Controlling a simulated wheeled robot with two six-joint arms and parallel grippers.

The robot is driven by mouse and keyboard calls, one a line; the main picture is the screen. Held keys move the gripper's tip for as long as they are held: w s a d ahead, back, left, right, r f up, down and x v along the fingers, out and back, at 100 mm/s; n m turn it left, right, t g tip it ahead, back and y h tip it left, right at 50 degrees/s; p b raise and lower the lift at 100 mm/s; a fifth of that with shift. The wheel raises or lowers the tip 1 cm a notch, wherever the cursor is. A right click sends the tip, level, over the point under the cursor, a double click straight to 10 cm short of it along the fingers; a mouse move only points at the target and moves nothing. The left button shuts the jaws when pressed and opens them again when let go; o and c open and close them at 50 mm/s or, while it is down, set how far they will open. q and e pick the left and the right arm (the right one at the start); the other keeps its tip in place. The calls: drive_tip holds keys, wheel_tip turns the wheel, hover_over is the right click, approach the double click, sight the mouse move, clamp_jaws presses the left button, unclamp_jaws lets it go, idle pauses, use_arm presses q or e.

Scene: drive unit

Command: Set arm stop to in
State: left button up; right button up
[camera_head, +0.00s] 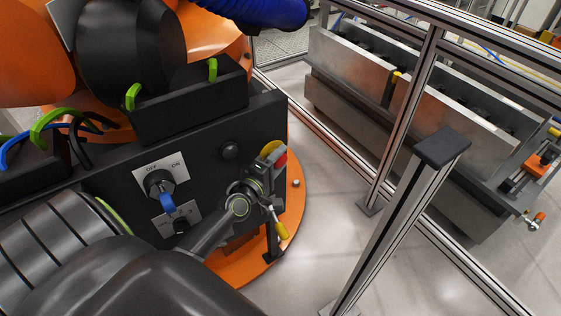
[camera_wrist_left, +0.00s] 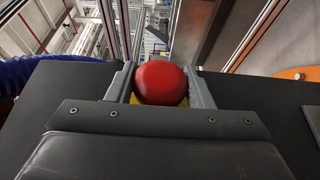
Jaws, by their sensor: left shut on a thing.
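The arm stop, a round red button (camera_head: 280,159) on a yellow base, is at the right end of the dark panel (camera_head: 215,165) of the drive unit, partly hidden by my gripper. It also shows in the left wrist view (camera_wrist_left: 161,82), between the two grey fingers. My left gripper (camera_head: 268,163) is shut on the red button, one finger on each side. I cannot tell from these views whether the button is in or out. My right gripper is not in view.
A rotary OFF/ON switch (camera_head: 160,184) with a blue handle and a smaller switch (camera_head: 181,226) sit on the panel left of my gripper. A metal-framed fence post (camera_head: 400,225) with a dark top stands to the right. Grey floor lies between.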

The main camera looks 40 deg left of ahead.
use_arm(q)
drive_tip(key=o, duration=1.1)
drive_tip(key=shift+a, duration=0.1)
drive_tip(key=shift+c, duration=0.2)
drive_tip(key=shift+o, duration=1.3)
drive_tip(key=shift+a, duration=0.15)
drive_tip(key=s+b, duration=0.4)
drive_tip(key=s, duration=1.3)
drive_tip(key=shift+s, duration=0.15)
